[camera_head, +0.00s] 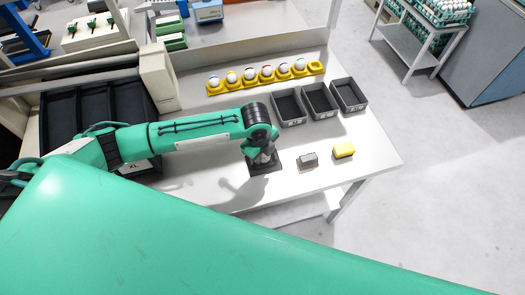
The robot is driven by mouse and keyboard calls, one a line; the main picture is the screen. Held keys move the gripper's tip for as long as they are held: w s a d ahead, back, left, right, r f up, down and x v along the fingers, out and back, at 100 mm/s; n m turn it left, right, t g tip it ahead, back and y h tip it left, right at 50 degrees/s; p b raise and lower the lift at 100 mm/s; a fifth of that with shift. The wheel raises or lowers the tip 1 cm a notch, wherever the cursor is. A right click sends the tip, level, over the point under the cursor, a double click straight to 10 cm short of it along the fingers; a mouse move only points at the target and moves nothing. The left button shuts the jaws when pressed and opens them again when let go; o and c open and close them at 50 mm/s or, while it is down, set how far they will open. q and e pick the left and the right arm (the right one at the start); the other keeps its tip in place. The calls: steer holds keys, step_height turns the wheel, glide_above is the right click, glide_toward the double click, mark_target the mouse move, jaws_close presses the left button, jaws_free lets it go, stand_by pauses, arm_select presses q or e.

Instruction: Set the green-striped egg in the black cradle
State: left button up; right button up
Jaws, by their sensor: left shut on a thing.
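My left gripper (262,157) points down over the table, low over the black cradle (266,168), a dark square piece on the table. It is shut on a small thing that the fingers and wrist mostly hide. This is likely the green-striped egg, but its stripe cannot be made out. I cannot tell whether it touches the cradle. Behind, a yellow egg tray (222,88) holds a row of pale striped eggs, with its right-end place empty. My right gripper is not in view.
Three dark open bins (320,101) stand right of the tray. A black crate (92,110) is at left. The table's front right corner is clear.

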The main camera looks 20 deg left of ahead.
arm_select(q)
steer(key=shift+f, duration=0.25)
steer(key=o, duration=0.7)
steer(key=shift+d+f, duration=0.1)
steer(key=shift+s+a+r+b, duration=0.2)
steer(key=shift+r+b, duration=0.3)
steer(key=shift+r, duration=1.85)
steer(key=shift+s+a+r+b, duration=0.1)
steer(key=shift+s+r+b, duration=0.3)
steer(key=shift+r, duration=1.95)
steer(key=shift+s+a+r+b, duration=0.1)
steer(key=shift+r+b, duration=0.55)
steer(key=shift+r, duration=1.7)
steer(key=shift+f, duration=0.1)
